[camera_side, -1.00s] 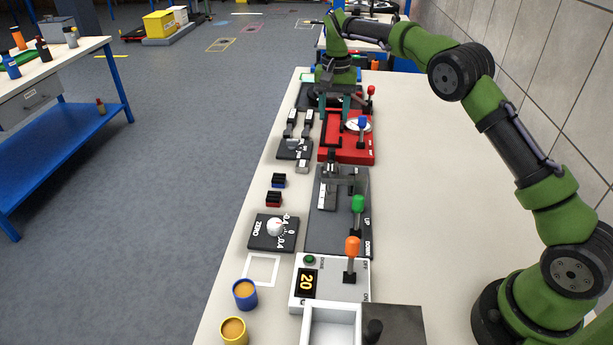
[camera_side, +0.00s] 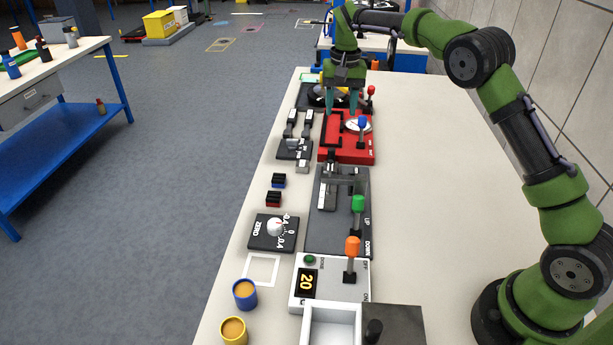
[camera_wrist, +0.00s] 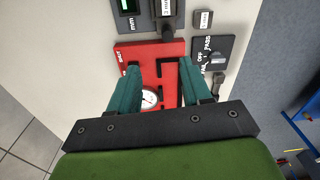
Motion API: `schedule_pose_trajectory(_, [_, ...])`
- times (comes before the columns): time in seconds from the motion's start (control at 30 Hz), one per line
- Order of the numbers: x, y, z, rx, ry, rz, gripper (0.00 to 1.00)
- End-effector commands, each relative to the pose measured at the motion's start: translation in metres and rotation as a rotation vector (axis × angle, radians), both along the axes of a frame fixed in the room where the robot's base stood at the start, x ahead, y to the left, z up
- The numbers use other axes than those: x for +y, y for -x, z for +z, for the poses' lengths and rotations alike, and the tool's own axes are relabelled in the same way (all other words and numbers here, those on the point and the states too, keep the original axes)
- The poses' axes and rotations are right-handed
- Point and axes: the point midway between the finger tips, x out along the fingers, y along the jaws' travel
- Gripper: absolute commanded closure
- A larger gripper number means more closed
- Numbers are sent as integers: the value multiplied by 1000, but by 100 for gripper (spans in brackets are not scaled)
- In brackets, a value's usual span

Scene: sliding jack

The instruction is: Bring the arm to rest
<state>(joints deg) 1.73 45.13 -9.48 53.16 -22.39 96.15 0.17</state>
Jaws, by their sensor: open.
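My gripper (camera_side: 342,108) is open and empty, pointing down over the far half of the bench. It is above the far part of the red slotted unit (camera_side: 333,151), which has a round white dial and a blue-knobbed lever (camera_side: 362,125). In the wrist view the two teal fingers of my gripper (camera_wrist: 158,68) stand apart, with the red unit (camera_wrist: 125,52) between and beyond them. The white dial (camera_wrist: 149,98) shows between the fingers. I see no contact with the unit, but the exact height is hard to judge.
A row of devices runs along the bench: a grey unit with a green-knobbed lever (camera_side: 358,205), a white box reading 20 (camera_side: 328,284), a zero dial (camera_side: 274,229), and blue (camera_side: 245,294) and yellow cups (camera_side: 233,331). The bench's right side (camera_side: 430,200) is clear.

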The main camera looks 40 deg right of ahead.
Motion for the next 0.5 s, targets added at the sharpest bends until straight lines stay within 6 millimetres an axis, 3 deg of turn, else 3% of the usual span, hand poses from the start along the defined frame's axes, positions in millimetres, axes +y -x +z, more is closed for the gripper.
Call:
schedule_pose_trajectory(0.3, [32,95,54,-177,-68,138,52])
schedule_pose_trajectory(0.5, [57,171,70,-304,-90,208,52])
